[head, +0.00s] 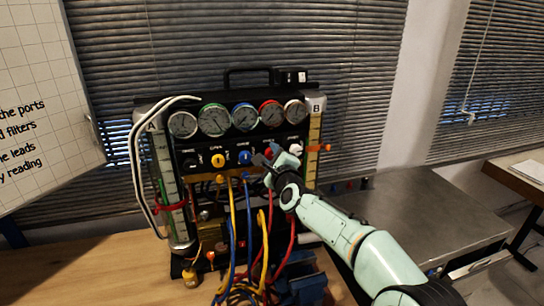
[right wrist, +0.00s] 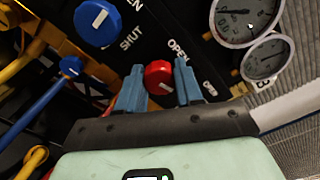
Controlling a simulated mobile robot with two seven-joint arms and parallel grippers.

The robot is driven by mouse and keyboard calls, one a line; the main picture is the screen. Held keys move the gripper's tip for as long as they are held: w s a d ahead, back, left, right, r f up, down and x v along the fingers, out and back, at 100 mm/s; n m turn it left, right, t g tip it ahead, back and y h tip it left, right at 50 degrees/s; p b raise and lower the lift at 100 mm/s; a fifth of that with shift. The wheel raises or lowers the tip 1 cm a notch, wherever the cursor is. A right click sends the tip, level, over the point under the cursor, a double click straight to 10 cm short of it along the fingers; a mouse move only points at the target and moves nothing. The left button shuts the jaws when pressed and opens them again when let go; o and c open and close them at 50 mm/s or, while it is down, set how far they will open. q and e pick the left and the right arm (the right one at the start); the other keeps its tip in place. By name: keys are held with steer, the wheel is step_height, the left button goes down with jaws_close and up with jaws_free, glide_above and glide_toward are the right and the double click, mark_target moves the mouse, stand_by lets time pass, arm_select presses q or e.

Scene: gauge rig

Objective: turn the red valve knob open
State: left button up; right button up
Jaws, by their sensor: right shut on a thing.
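The red valve knob (right wrist: 159,77) shows in the right wrist view between the two blue fingers of my right gripper (right wrist: 159,88). The fingers are shut on its sides. In the head view my right gripper (head: 271,157) reaches the front of the gauge panel (head: 215,158) from the right and covers most of the knob. My left gripper is not in view.
A yellow knob (head: 218,160), a blue knob (head: 245,157) and a white knob (head: 295,148) share the row. Several gauges (head: 214,119) sit above. Coloured hoses (head: 233,235) hang below the panel onto the wooden table (head: 120,270). A grey bench (head: 430,220) stands at right.

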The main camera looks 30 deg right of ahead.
steer(key=n, duration=0.3)
steer(key=shift+n, duration=0.3)
steer(key=n, duration=0.3)
steer(key=shift+n, duration=0.3)
steer(key=n+p, duration=0.1)
steer(key=n, duration=0.3)
steer(key=shift+n, duration=0.3)
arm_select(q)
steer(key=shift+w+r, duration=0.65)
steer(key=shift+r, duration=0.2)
arm_select(e)
steer(key=shift+n, duration=1.7)
steer(key=o, duration=1)
steer(key=shift+o, duration=0.2)
